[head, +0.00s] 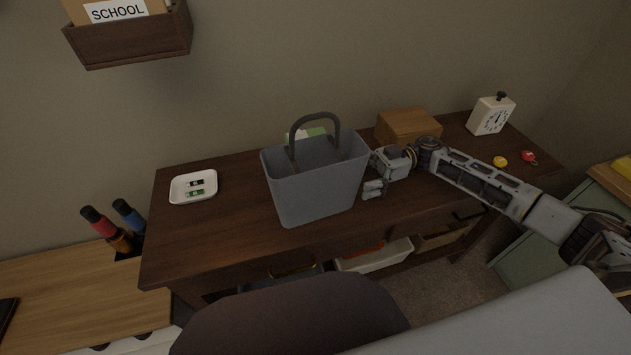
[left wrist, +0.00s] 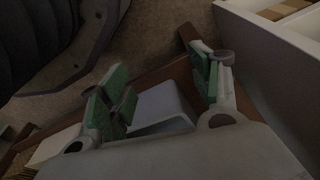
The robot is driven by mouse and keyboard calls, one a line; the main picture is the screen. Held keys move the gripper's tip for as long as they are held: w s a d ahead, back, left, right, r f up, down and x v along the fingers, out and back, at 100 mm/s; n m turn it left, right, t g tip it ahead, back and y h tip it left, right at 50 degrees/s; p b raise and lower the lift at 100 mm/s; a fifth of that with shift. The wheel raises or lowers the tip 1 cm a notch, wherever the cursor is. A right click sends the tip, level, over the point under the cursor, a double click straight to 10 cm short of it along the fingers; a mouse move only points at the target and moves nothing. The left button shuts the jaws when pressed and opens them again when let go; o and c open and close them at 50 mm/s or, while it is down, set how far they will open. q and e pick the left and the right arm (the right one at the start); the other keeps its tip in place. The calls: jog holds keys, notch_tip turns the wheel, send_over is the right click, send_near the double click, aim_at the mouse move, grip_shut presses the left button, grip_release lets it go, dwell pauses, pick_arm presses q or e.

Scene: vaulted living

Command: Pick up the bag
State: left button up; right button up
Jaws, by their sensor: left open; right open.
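The bag (head: 318,186) is a grey, open-topped tote with a dark arched handle (head: 314,120). It stands upright on the dark wooden desk (head: 220,225). My right gripper (head: 374,172) is at the bag's right side, close to its wall; I cannot tell if it touches. It is open with nothing seen between its fingers. My left gripper does not show in the head view. In the left wrist view my left gripper (left wrist: 166,92) is open, its green-padded fingers apart. A pale, box-like thing shows beyond them, and I cannot tell what it is.
A white dish (head: 193,187) with small items lies on the desk's left. A wooden box (head: 408,126), a white clock (head: 490,115), a yellow item (head: 499,161) and a red item (head: 529,157) are to the right. A chair back (head: 290,318) stands before the desk.

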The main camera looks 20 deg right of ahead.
aim_at(336, 179)
jog(key=shift+s+a+r, duration=0.15)
jog(key=shift+s+a, duration=0.05)
jog(key=shift+a, duration=0.6)
jog(key=shift+s+a+r, duration=0.15)
jog(key=shift+s+a, duration=0.05)
jog(key=shift+a, duration=0.75)
jog(key=shift+s+a, duration=0.1)
jog(key=shift+a, duration=0.7)
pick_arm(q)
jog(key=shift+s+d+r, duration=0.15)
jog(key=shift+s+r, duration=0.1)
jog(key=shift+r, duration=0.15)
pick_arm(e)
jog(key=c, duration=1.1)
pick_arm(q)
jog(key=shift+w, duration=0.45)
